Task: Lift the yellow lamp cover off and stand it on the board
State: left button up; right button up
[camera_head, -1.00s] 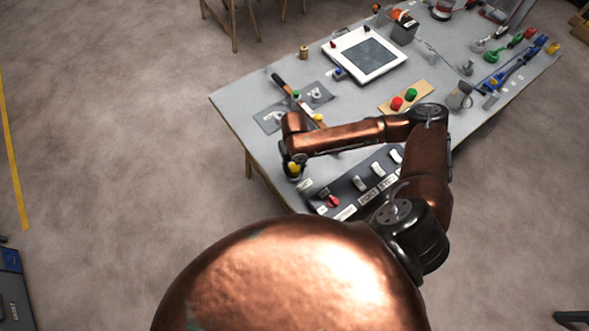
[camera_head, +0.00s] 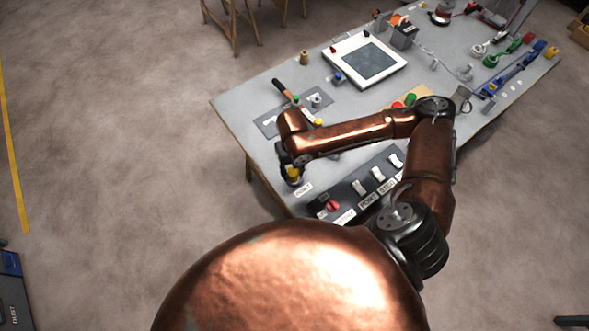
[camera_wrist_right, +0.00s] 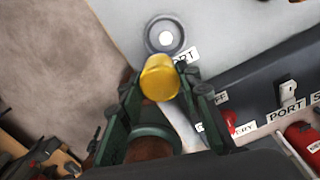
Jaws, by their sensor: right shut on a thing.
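The yellow lamp cover (camera_wrist_right: 160,78) is between the fingers of my right gripper (camera_wrist_right: 158,92) in the right wrist view, shut on it. In that view a dark ring with a pale centre (camera_wrist_right: 165,37) shows uncovered just beyond the cover. In the head view the yellow cover (camera_head: 293,174) shows under my right gripper (camera_head: 290,165) at the table's near left corner. The pale board (camera_head: 428,90) carries a red cover (camera_head: 397,105) and a green cover (camera_head: 410,99); my arm hides part of it. My left gripper is not in view.
A dark switch panel (camera_head: 365,183) with white switches and a red knob lies right of the gripper. A grey plate (camera_head: 268,124), a screwdriver-like tool (camera_head: 281,88) and a white-framed screen (camera_head: 365,58) lie farther back. Cables and tools crowd the far right.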

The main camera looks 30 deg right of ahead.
jog(key=s+a+r+p, duration=0.5)
jog(key=s+a, duration=0.1)
jog(key=s, duration=0.2)
jog(key=shift+a+r+p, duration=0.4)
